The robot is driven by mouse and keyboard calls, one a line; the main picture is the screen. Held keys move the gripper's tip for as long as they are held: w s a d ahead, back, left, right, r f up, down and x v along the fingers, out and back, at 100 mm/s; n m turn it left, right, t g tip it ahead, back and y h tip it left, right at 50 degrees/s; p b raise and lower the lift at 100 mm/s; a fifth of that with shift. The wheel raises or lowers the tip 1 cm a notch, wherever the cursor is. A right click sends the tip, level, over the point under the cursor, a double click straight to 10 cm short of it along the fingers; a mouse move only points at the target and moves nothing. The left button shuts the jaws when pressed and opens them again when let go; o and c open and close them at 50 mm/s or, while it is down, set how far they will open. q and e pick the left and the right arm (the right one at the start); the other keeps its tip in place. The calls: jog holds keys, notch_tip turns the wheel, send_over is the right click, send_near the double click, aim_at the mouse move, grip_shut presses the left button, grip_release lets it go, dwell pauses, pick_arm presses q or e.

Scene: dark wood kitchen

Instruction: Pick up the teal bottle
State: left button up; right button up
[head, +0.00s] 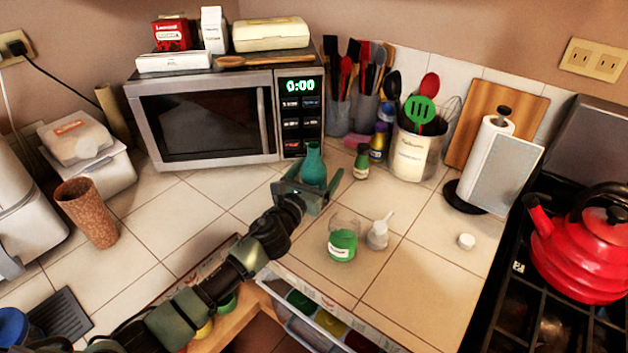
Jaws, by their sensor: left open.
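The teal bottle (313,165) stands upright on the tiled counter, in front of the right part of the microwave. My left gripper (312,182) reaches in from the lower left. Its two fingers are spread open, one on each side of the bottle's lower part. I cannot tell whether either finger touches the bottle. The bottle's base is partly hidden by the gripper. My right gripper does not show.
The microwave (205,122) stands behind. A small green bottle (362,162) is to the right, and a green-filled glass jar (343,244) stands nearer. A utensil crock (409,158), paper towel roll (487,165) and red kettle (583,252) are farther right. An open drawer (318,318) lies below the counter edge.

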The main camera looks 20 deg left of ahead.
pick_arm(q)
jog(key=shift+w, duration=0.1)
grip_shut()
jog(key=shift+w+r, duration=0.1)
jog(key=shift+r, duration=0.1)
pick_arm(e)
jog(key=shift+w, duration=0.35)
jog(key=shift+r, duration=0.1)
